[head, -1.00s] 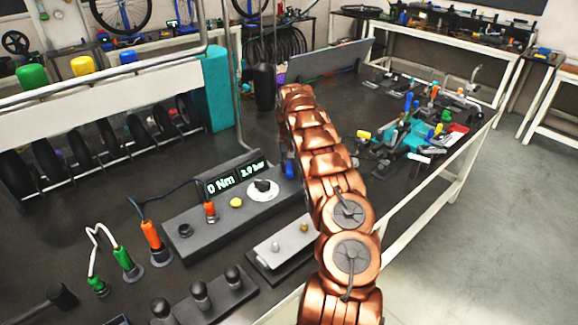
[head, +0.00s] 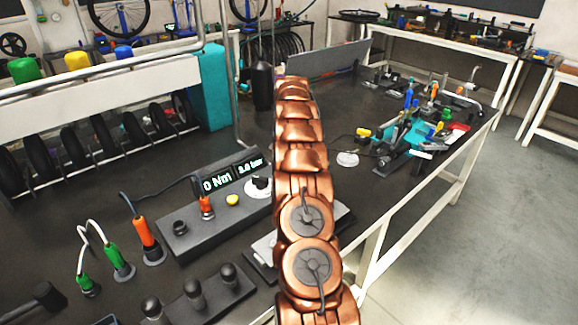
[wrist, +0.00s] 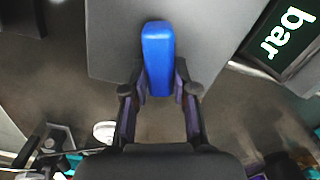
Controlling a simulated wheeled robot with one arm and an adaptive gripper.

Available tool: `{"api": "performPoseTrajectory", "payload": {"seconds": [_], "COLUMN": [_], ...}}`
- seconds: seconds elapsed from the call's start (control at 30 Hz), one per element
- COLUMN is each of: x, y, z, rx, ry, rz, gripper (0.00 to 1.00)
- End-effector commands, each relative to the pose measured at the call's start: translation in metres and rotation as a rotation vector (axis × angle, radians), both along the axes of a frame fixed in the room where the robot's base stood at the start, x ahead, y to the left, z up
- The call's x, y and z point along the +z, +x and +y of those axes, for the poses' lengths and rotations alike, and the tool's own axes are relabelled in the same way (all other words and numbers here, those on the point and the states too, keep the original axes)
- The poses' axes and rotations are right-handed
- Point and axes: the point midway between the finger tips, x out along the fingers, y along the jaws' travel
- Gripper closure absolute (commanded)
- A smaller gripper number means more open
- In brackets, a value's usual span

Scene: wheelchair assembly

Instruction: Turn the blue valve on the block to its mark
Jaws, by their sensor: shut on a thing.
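The blue valve (wrist: 158,50) shows in the wrist view as an upright, rounded blue bar over the end of the grey block (wrist: 110,40). My gripper (wrist: 160,88) is shut on the near end of the blue valve, one finger on each side. I cannot make out the valve's mark.
The display (head: 232,176) reads 0 Nm, with a bar value beside it. Cabled plugs (head: 148,240) and dark knobs (head: 195,292) stand left and in front. A teal mat with tools (head: 400,140) lies right of my arm. A white disc (head: 347,159) lies on the bench between.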

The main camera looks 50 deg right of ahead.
Motion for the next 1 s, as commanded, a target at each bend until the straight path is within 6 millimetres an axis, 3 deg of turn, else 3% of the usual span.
{"api": "performPoseTrajectory", "payload": {"seconds": [0.5, 1.0], "x": [-0.0006, 0.0004], "y": [-0.0042, -0.0051], "z": [-0.0004, -0.001], "rx": [-0.304, -0.347], "ry": [0.0, -0.001], "rz": [0.0, 0.0], "gripper": [1.0, 1.0]}}
